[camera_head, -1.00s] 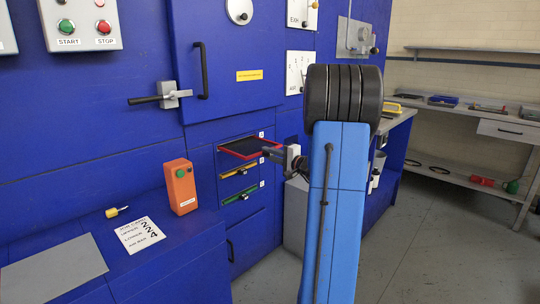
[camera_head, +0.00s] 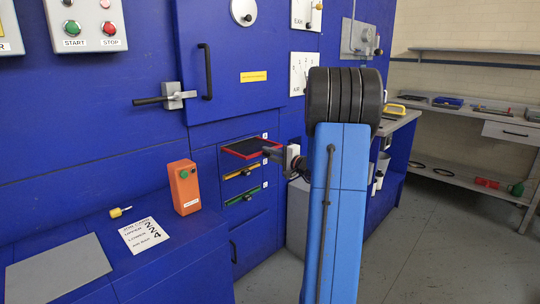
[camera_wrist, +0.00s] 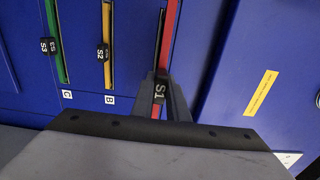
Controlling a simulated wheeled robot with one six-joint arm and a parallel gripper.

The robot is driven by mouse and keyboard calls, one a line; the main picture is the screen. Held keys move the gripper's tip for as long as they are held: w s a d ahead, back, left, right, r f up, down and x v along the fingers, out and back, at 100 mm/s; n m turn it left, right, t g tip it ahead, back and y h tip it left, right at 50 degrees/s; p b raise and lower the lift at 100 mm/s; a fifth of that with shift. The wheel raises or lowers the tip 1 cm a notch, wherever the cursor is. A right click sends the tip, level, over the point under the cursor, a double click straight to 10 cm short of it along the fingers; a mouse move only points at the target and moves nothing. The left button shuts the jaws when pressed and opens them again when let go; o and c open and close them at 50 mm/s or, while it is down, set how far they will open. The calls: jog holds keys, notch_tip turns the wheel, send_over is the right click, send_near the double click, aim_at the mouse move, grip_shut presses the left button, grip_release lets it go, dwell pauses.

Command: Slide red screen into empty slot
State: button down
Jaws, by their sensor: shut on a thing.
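The red screen (camera_head: 250,147) is a flat dark panel with a red rim, roughly level at the top slot of the blue machine front, and part of it sticks out. Its inner edge is at or inside the slot; how deep is hard to tell. My gripper (camera_head: 270,152) is shut on the screen's front handle, at its right. In the wrist view the gripper (camera_wrist: 160,84) has a finger on each side of the dark handle marked S1 (camera_wrist: 158,92), and the red edge (camera_wrist: 170,35) runs on beyond it.
Below are the yellow screen (camera_head: 241,172) and green screen (camera_head: 242,196) in slots marked B and C. An orange box (camera_head: 184,188) with a green button stands on the ledge at the left. A grey box (camera_head: 297,215) stands behind my arm.

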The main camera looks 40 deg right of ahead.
aim_at(247, 144)
jog(key=shift+w+a, duration=0.2)
jog(key=shift+w, duration=2.2)
jog(key=shift+w+a, duration=0.2)
jog(key=shift+w, duration=2.25)
jog(key=shift+w+a, duration=0.2)
jog(key=shift+w, duration=2.2)
jog(key=c, duration=1.6)
grip_release()
jog(key=shift+c, duration=0.2)
jog(key=shift+s, duration=0.1)
